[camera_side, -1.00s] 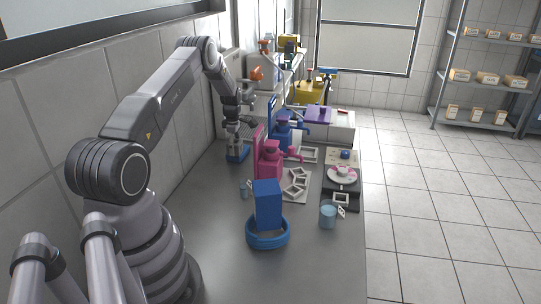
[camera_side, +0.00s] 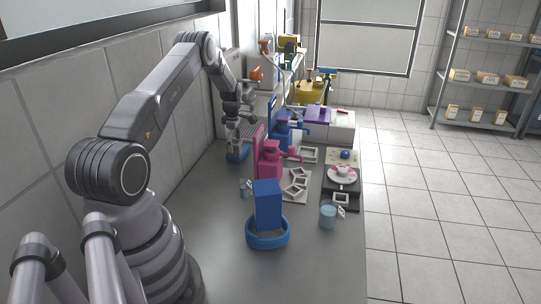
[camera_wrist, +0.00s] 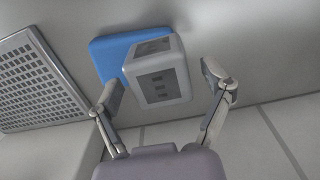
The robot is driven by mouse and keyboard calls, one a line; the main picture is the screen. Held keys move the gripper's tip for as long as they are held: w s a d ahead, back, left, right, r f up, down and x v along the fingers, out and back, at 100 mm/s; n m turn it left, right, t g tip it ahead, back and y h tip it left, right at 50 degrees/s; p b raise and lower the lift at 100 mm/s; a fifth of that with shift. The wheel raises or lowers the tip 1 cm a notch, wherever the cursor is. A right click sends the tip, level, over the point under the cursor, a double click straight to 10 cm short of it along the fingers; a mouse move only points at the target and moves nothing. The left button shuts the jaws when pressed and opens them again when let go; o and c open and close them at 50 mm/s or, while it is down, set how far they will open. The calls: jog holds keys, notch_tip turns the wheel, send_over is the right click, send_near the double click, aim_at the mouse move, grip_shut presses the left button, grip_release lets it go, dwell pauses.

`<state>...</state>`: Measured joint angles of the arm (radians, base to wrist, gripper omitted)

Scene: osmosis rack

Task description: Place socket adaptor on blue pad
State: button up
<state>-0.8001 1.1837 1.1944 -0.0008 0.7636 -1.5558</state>
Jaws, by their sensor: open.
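The socket adaptor (camera_wrist: 160,85), a light grey block with darker socket faces, shows in the wrist view. It rests on the blue pad (camera_wrist: 109,55), overlapping the pad's right and lower part in the picture. My gripper (camera_wrist: 163,78) is open, with one finger on each side of the adaptor and visible gaps between fingers and block. In the side view my gripper (camera_side: 233,133) is just above the blue pad (camera_side: 237,156), near the wall. The adaptor is too small and covered to make out clearly there.
A grey perforated panel (camera_wrist: 38,80) lies left of the pad in the wrist view. In the side view, pink (camera_side: 268,160) and blue (camera_side: 283,130) machines stand to the right of the pad. A blue block in a ring (camera_side: 267,205) stands nearer.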

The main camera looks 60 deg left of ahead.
aim_at(234, 142)
notch_tip(234, 142, up, 10)
jog(key=shift+f, duration=0.1)
jog(key=w+d+r+m, duration=0.2)
jog(key=d+r+m, duration=0.2)
jog(key=d+r, duration=0.55)
jog(key=s+d+r+m+t, duration=0.1)
jog(key=s+d+r+m, duration=0.15)
jog(key=d+r, duration=0.35)
jog(key=s+d+r+m+t+y, duration=0.1)
jog(key=s+d+r+m, duration=0.1)
jog(key=d+r+m, duration=0.3)
jog(key=s+d+r+m+t, duration=0.1)
jog(key=s+d+r+m, duration=0.15)
jog(key=d+r, duration=0.35)
jog(key=s+d+m+t, duration=0.1)
jog(key=s+d+m, duration=0.5)
jog(key=s, duration=0.3)
jog(key=s+d+m+t+h, duration=0.1)
jog(key=s+d+m, duration=0.6)
jog(key=s, duration=0.2)
jog(key=shift+s+d+f+t, duration=0.15)
jog(key=shift+s+d+t, duration=0.15)
jog(key=shift+s+d, duration=0.1)
